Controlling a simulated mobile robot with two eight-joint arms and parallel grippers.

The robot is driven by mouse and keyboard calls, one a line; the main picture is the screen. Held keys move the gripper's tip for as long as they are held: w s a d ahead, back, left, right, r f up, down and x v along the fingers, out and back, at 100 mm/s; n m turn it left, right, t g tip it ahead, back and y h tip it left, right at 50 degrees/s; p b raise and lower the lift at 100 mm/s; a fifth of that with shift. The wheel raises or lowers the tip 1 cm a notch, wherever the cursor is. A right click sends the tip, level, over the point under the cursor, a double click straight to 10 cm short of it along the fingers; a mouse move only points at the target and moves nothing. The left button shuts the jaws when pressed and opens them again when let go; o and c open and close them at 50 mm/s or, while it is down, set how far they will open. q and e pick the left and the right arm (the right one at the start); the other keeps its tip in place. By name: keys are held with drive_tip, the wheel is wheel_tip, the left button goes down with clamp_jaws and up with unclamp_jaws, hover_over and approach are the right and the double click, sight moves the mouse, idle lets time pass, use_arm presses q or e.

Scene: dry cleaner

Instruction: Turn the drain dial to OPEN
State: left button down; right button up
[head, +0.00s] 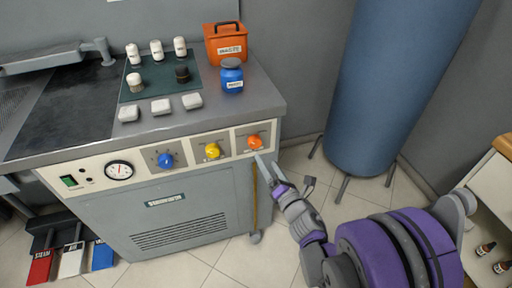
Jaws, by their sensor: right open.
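Three dials sit in a row on the machine's front panel: a blue dial (166,160) at the left, a yellow dial (212,151) in the middle and an orange dial (254,141) at the right. Each has a small plate around it with print too small to read, so I cannot tell by its label which is the drain dial. My right gripper (267,160) is open and empty, with its fingertips just below and slightly right of the orange dial. I cannot tell whether a fingertip touches the panel. My left gripper is not in view.
The machine top holds an orange waste box (226,43), a blue jar (231,75), several small bottles and white blocks. A large blue cylinder (391,80) stands on legs at the right. A shelf with small bottles (502,266) is at the far right.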

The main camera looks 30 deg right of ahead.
sight(256, 145)
drive_tip(key=w, duration=0.5)
drive_tip(key=w+d, duration=0.1)
drive_tip(key=w, duration=0.2)
drive_tip(key=shift+w, duration=0.25)
drive_tip(key=shift+b, duration=0.3)
clamp_jaws()
